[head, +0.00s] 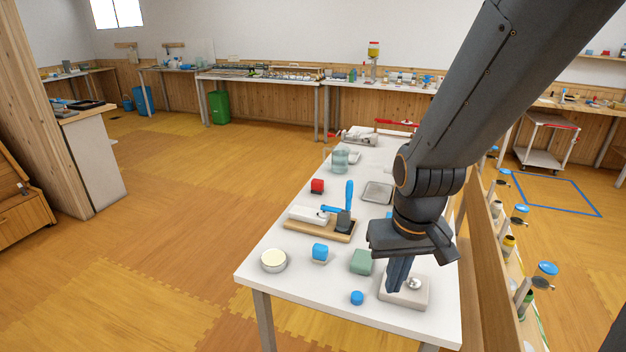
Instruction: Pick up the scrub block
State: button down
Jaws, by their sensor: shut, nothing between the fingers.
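A green block (361,261), which looks like the scrub block, lies on the white table (255,278) near its front. My gripper (394,288) is shut and empty. It points down, just right of the green block and apart from it. Its fingertips are over or beside the left part of a beige box with a silver knob (414,284). I cannot tell whether they touch that box.
The table's front left corner is clear.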

aim_at(317, 186)
jog(key=u, duration=0.85)
jog(key=k, duration=1.15)
jog(key=u, duration=0.85)
jog(key=i, duration=2.25)
jog(key=z, duration=0.5)
jog(key=i, duration=1.8)
jog(key=z, duration=0.9)
jog(key=i, duration=1.1)
jog(key=z, duration=1.8)
jog(key=i, duration=0.9)
jog(key=z, duration=0.7)
